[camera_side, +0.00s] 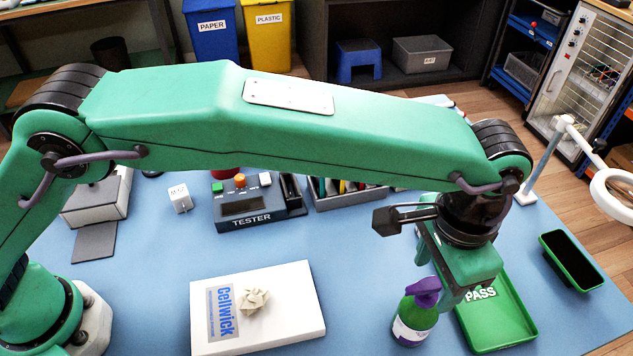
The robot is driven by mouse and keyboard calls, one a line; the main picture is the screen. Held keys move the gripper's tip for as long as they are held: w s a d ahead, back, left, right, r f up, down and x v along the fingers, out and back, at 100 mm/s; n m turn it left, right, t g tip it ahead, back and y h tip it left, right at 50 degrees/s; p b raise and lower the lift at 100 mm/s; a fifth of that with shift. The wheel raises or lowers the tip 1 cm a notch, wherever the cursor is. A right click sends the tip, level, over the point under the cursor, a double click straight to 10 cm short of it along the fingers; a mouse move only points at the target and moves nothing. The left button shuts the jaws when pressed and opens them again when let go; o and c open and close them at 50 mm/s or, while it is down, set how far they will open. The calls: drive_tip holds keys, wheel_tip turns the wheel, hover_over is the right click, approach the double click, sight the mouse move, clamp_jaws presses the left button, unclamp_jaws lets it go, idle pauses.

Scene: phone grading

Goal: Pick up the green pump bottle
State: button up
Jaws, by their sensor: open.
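The green pump bottle (414,322) stands upright on the blue mat in the lower right part of the side view. It has a purple pump head and a pale label. My gripper (446,292) points down right beside the pump head, behind it and to its right. The gripper is open. Its fingertips are partly hidden behind the bottle, so I cannot tell whether a finger touches it.
A green PASS tray (512,330) lies just right of the bottle. A white Cellwick box (290,325) with a crumpled wipe (254,301) lies to its left. The tester (245,207) and a pen tray (345,200) stand behind. A dark green bin (571,262) is at the right.

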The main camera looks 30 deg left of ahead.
sight(417, 310)
drive_tip(key=shift+f, duration=2.5)
clamp_jaws()
